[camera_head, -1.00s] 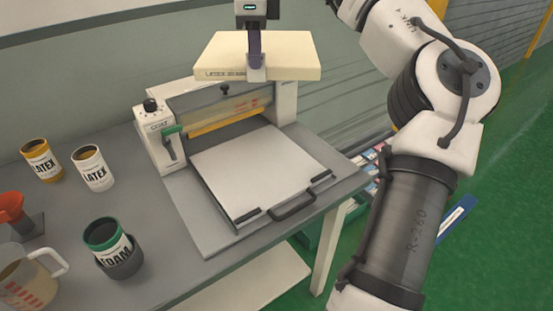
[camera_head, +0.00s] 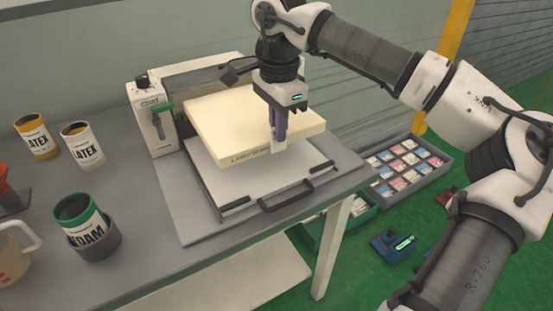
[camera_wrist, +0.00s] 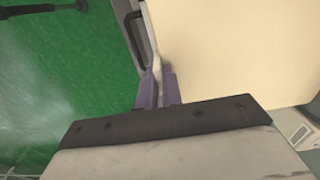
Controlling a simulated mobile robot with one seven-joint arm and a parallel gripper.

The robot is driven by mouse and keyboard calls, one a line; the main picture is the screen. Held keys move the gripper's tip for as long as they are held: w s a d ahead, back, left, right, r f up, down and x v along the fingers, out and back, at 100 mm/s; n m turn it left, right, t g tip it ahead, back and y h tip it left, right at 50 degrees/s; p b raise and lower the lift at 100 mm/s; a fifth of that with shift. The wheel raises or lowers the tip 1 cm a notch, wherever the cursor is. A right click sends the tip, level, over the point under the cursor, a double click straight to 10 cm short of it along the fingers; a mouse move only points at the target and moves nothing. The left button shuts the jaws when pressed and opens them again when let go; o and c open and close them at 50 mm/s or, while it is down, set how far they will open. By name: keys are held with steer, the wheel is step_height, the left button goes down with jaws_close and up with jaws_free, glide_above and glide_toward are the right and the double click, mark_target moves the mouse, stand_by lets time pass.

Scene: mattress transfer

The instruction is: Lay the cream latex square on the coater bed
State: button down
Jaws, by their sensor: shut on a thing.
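The cream latex square (camera_head: 235,118) is a thick pale slab with dark lettering on its front edge. My gripper (camera_head: 279,143) is shut on its front right edge, fingers pointing down. The square is over the coater bed (camera_head: 235,192), a flat pale plate with a dark handle at its front; the bed's front part shows bare. I cannot tell whether the square touches the bed or hangs just above it. In the wrist view the square (camera_wrist: 235,50) fills the upper right, with the purple-grey fingers (camera_wrist: 158,88) at its left edge.
The coater's control box (camera_head: 152,118) with a green lever stands left of the bed. Two latex cans (camera_head: 82,146), a green-rimmed foam can (camera_head: 82,222) and a jug (camera_head: 15,252) stand on the left of the bench. A tray of small packets (camera_head: 408,168) lies beyond the bench's right edge.

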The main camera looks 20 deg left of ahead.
mark_target(278, 151)
step_height(278, 151, down, 9)
steer(key=shift+r+p, duration=0.1)
steer(key=shift+p, duration=0.25)
steer(key=shift+f, duration=0.2)
steer(key=c, duration=1.6)
jaws_free()
steer(key=shift+o, duration=0.2)
steer(key=shift+r, duration=0.1)
step_height(278, 151, up, 12)
steer(key=shift+r+b, duration=0.1)
steer(key=shift+b, duration=0.3)
